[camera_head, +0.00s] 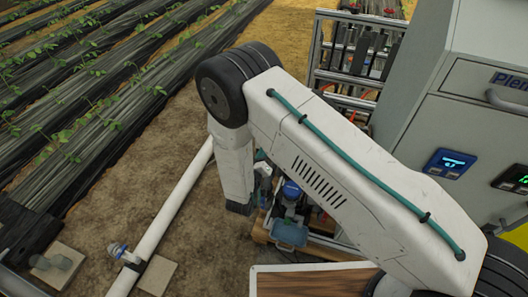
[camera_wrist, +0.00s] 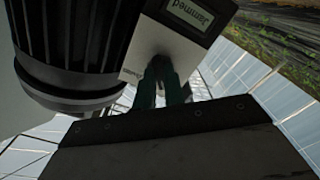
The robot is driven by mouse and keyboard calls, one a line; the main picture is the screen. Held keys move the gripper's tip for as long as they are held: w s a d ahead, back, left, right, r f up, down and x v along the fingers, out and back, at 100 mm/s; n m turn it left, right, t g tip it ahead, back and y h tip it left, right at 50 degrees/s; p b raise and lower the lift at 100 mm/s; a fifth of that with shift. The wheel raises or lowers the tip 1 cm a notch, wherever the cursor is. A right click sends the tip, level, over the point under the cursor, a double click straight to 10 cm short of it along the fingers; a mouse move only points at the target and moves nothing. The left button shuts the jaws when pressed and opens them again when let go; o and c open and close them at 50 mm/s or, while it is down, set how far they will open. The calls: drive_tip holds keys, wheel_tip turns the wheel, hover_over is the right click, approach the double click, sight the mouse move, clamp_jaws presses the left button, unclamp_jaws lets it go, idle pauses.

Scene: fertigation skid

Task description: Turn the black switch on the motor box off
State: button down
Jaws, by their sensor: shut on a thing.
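The motor box (camera_wrist: 165,45) is a pale grey box with a small printed label, seen upside down at the top middle of the wrist view. The dark ribbed motor (camera_wrist: 78,50) is beside it on the left. My gripper (camera_wrist: 163,68) has its teal fingers against the lower face of the box. They are shut on what appears to be the black switch, mostly hidden between the fingertips, so its turn position cannot be read.
In the head view, a blue-topped device (camera_head: 290,190) and a blue-grey part (camera_head: 290,233) stand close to my arm. A large grey cabinet (camera_head: 455,125) is at right, a metal rack (camera_head: 352,60) behind. A white pipe (camera_head: 165,215) runs along the soil at left.

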drive_tip(key=shift+m, duration=3.8)
drive_tip(key=c, duration=1.5)
unclamp_jaws()
drive_tip(key=v, duration=0.8)
